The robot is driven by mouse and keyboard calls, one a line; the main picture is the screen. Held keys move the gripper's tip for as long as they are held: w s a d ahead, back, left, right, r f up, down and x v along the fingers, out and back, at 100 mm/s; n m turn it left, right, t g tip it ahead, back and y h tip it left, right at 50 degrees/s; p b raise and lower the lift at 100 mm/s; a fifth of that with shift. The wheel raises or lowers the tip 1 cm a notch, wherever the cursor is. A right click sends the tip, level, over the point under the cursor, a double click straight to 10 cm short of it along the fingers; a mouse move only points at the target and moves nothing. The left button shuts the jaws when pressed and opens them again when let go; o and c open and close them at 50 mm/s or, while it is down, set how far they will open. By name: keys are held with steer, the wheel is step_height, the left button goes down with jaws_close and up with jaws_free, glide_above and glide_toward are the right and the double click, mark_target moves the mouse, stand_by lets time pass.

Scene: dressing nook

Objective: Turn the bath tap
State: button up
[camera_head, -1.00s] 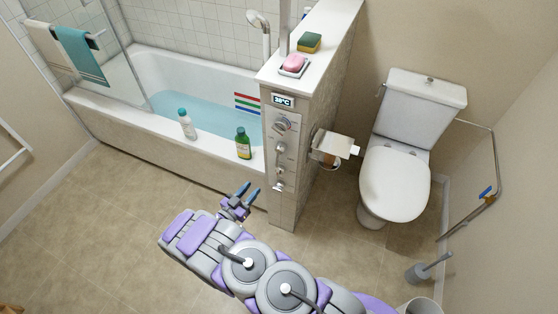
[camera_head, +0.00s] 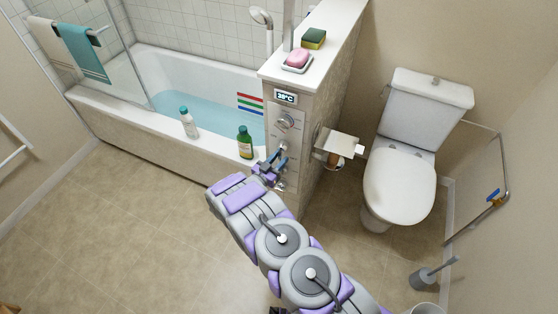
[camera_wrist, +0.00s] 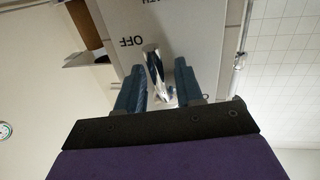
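The tap panel (camera_head: 289,135) is on the front end of the half wall beside the bath. It carries a round dial (camera_head: 286,121) at the top and chrome controls below it; my gripper hides part of the lower ones. My gripper (camera_head: 276,160) is in front of the panel's lower half. In the wrist view, its two blue fingers (camera_wrist: 160,88) stand apart, one on each side of a chrome tap lever (camera_wrist: 155,68). I cannot tell whether either finger touches the lever. The word OFF (camera_wrist: 131,41) shows upside down on the panel near the lever.
The bath (camera_head: 160,128) holds water, with a white bottle (camera_head: 188,124) and a green bottle (camera_head: 245,143) on its rim. A paper holder (camera_head: 338,143) juts from the wall's right side, near the toilet (camera_head: 399,186). The floor to the left is clear.

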steer(key=shift+w+d, duration=0.2)
steer(key=shift+w, duration=0.05)
steer(key=shift+c, duration=0.3)
jaws_close()
